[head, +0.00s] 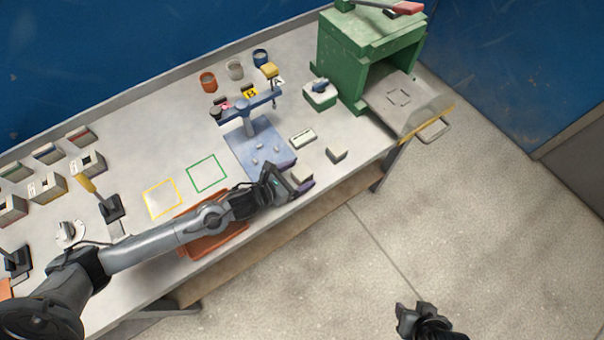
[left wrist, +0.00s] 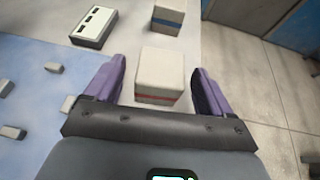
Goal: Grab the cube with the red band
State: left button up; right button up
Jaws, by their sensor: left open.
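The cube with the red band (left wrist: 160,72) is pale, with a thin red stripe low on its near face, and sits on the table near the front edge. In the head view the cube (head: 301,173) is partly hidden by my left gripper (head: 297,177). My left gripper's purple fingers (left wrist: 158,70) are open in the left wrist view, one on each side of the cube. A gap shows between each finger and the cube. My right gripper (head: 418,312) is low in the head view, over the floor, away from the table; its jaws are unclear.
A similar cube with a blue band (left wrist: 168,19) stands just beyond; it also shows in the head view (head: 337,154). A white slotted block (left wrist: 94,27) lies left of it. A blue plate with a post (head: 256,150) and small pegs is left of the gripper. A green box (head: 340,48) stands behind.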

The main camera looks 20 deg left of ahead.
pick_arm(q)
jog(key=shift+x, duration=1)
jog(key=c, duration=1.1)
jog(key=shift+r, duration=0.1)
